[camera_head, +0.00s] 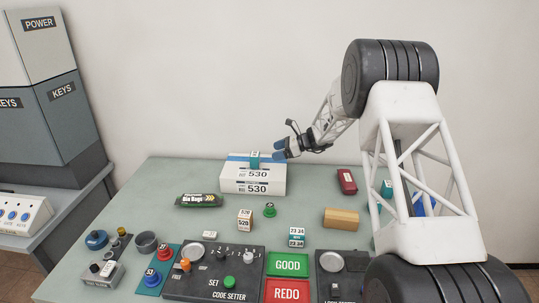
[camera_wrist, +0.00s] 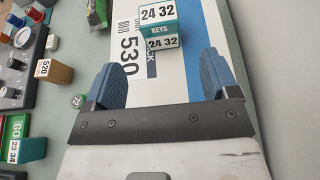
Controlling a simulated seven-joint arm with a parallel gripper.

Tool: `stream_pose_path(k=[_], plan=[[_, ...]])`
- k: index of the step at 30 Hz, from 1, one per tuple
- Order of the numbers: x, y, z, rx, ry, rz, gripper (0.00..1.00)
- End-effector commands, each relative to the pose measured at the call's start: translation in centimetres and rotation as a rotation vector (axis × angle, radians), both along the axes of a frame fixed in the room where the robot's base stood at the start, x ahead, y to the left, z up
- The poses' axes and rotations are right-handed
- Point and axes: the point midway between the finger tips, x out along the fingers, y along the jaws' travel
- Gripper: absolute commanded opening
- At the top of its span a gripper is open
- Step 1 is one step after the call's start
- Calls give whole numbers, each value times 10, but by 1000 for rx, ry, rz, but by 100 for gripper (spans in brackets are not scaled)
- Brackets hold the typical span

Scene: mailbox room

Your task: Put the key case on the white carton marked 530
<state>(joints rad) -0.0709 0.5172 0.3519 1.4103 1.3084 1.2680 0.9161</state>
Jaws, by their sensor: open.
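The key case (camera_head: 254,159), a small teal and white box marked 24 32 KEYS, rests on top of the white carton marked 530 (camera_head: 252,188). In the wrist view the key case (camera_wrist: 158,29) sits just beyond my fingertips, over the carton's printed top (camera_wrist: 133,95). My gripper (camera_head: 280,149) is open and empty, at the right of the key case and a little above the carton. In the wrist view its two blue fingers (camera_wrist: 164,72) are spread apart, with a gap to the case. The case's underside is hidden.
A dark Bin Bags pack (camera_head: 199,200) lies left of the carton. A 520 box (camera_head: 245,219), a 23 34 box (camera_head: 296,238), a wooden block (camera_head: 341,219) and a red case (camera_head: 347,181) stand around it. Control panels (camera_head: 205,290) fill the front. The table's back left is clear.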

Motion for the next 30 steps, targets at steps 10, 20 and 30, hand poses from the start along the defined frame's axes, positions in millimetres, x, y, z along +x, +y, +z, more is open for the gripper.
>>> stream_pose_path(k=[10,20,30], plan=[[0,-13,4,-1,1,0,81],[0,-13,4,-1,0,0,81],[0,-13,4,-1,0,0,81]])
